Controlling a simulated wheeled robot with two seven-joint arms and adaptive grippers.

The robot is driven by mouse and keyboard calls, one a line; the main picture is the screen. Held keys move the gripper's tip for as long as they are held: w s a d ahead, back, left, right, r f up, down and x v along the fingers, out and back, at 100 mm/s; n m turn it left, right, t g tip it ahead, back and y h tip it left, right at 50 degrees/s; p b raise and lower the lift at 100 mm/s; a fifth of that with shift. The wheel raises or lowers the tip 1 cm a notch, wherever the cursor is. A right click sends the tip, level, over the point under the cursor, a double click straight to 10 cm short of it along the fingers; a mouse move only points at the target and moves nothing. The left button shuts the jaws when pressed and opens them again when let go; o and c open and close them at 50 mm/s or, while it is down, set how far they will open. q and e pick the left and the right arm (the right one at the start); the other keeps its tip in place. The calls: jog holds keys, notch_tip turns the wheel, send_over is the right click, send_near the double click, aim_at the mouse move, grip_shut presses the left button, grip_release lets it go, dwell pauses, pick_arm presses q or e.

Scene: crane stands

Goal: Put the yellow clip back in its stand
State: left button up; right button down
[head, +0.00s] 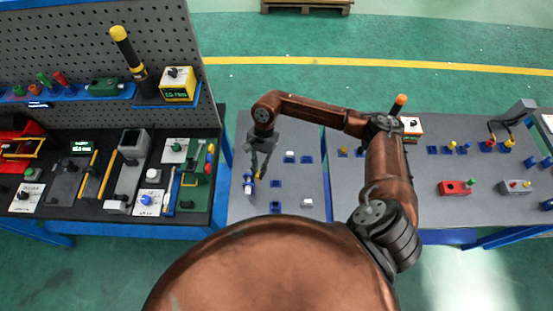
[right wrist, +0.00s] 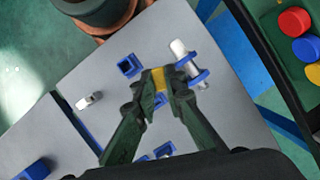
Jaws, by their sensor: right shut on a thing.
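The yellow clip (right wrist: 160,84) is held between the fingertips of my right gripper (right wrist: 160,88). In the head view my right gripper (head: 258,174) hangs over the left part of the grey table, and the clip is too small there to make out fully. In the wrist view an empty blue stand (right wrist: 129,66) is just left of the fingertips. A blue stand with a white cylinder (right wrist: 181,50) is close on the right. A further blue piece lies partly hidden beneath the fingers. I cannot tell which stand belongs to the clip. My left gripper is not in view.
The grey table (head: 240,205) carries several small blue stands, with a white piece (head: 307,203) near its front. A black workbench (head: 105,215) with a pegboard stands to the left. Another grey table with a red block (head: 455,188) is at the right.

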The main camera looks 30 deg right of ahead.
pick_arm(q)
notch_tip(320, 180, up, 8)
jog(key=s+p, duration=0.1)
jog(key=p, duration=0.6)
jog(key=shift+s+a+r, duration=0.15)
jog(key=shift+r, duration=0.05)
pick_arm(e)
jog(key=d+f+m+t, duration=0.3)
jog(key=d+m, duration=0.4)
jog(key=m, duration=0.6)
jog(key=shift+d+m+t, duration=0.4)
jog(key=shift+t, duration=0.4)
jog(key=shift+s, duration=0.1)
pick_arm(q)
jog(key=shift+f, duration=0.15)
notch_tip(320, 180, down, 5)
jog(key=b, duration=0.5)
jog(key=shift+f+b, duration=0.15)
jog(key=shift+b, duration=0.15)
pick_arm(e)
notch_tip(320, 180, down, 6)
jog(key=shift+r, duration=0.2)
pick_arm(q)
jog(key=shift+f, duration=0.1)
pick_arm(e)
jog(key=shift+f, duration=0.15)
